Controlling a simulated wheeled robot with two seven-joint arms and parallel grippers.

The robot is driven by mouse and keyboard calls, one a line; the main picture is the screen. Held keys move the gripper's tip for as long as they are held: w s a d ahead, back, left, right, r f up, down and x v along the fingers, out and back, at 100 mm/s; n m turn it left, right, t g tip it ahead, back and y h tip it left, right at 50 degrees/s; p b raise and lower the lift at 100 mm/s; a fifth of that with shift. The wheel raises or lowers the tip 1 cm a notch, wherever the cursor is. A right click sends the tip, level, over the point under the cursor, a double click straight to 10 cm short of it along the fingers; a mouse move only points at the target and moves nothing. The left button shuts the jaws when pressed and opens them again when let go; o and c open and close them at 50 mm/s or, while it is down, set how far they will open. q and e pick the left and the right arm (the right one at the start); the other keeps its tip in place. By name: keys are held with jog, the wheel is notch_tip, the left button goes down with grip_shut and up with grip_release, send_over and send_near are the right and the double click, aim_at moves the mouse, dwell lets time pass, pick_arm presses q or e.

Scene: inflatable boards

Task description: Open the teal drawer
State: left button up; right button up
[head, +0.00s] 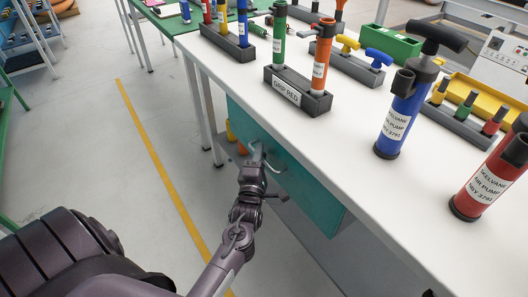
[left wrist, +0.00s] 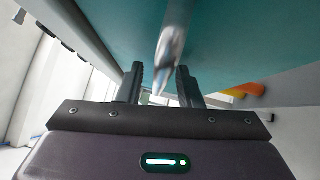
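The teal drawer (head: 307,196) is under the white worktop, with its front facing left; it looks closed. Its pale metal handle (head: 256,147) is on the front. My left gripper (head: 257,166) is at the handle, partly covering it. In the left wrist view, the teal drawer front (left wrist: 235,40) fills the top and the shiny handle (left wrist: 172,48) runs down between the two dark fingers of my left gripper (left wrist: 160,88). The fingers are apart, with a gap beside the handle; I cannot tell whether either touches it. My right gripper is not in view.
The white worktop (head: 350,140) carries a blue pump (head: 402,110), a red pump (head: 492,178) and a grey rack (head: 297,92) labelled "GRIP RED". The floor left of the bench, with a yellow line (head: 158,160), is clear.

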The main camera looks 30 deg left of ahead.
pick_arm(q)
jog(key=shift+s, duration=0.1)
jog(key=shift+c, duration=0.2)
grip_shut()
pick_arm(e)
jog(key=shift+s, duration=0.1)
pick_arm(q)
jog(key=shift+s+a, duration=0.1)
